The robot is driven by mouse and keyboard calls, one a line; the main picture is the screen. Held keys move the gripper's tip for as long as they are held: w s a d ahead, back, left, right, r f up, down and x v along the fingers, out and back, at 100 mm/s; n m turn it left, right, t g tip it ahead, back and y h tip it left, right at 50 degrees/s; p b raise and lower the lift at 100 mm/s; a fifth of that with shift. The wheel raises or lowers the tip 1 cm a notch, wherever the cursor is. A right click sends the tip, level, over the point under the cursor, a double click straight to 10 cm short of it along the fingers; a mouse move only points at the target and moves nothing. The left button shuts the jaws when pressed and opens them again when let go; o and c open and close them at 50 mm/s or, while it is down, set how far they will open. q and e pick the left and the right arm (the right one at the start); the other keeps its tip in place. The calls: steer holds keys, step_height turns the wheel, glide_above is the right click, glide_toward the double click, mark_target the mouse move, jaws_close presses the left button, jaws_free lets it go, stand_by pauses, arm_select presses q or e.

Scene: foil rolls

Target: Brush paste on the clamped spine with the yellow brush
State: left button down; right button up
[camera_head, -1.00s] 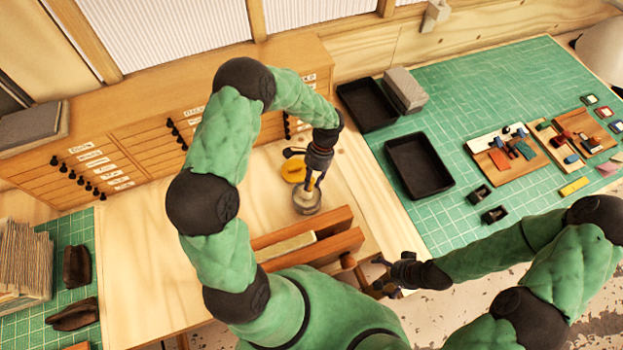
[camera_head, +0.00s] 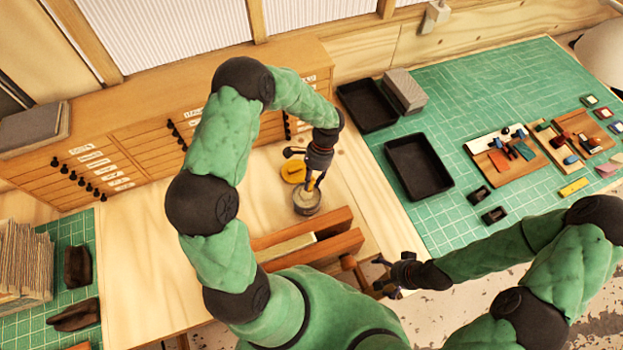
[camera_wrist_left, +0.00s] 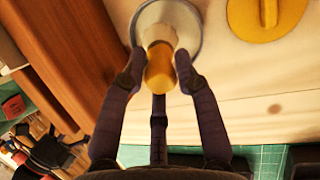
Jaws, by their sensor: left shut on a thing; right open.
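My left gripper (camera_head: 312,184) points down over an open jar (camera_head: 307,203) on the wooden bench. A pale book block (camera_head: 286,247) is clamped between two wooden boards (camera_head: 338,246), just nearer to me than the jar. My right gripper (camera_head: 384,276) is open and empty, right of the clamp.
A yellow lid (camera_head: 293,171) lies just behind the jar. Two black trays (camera_head: 418,166) and several small items sit on the green mat (camera_head: 475,90) at right. Drawer cabinets (camera_head: 130,150) line the back.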

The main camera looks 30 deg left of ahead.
arm_select(q)
steer(key=shift+r+p, duration=1.65)
steer(key=shift+r, duration=1.45)
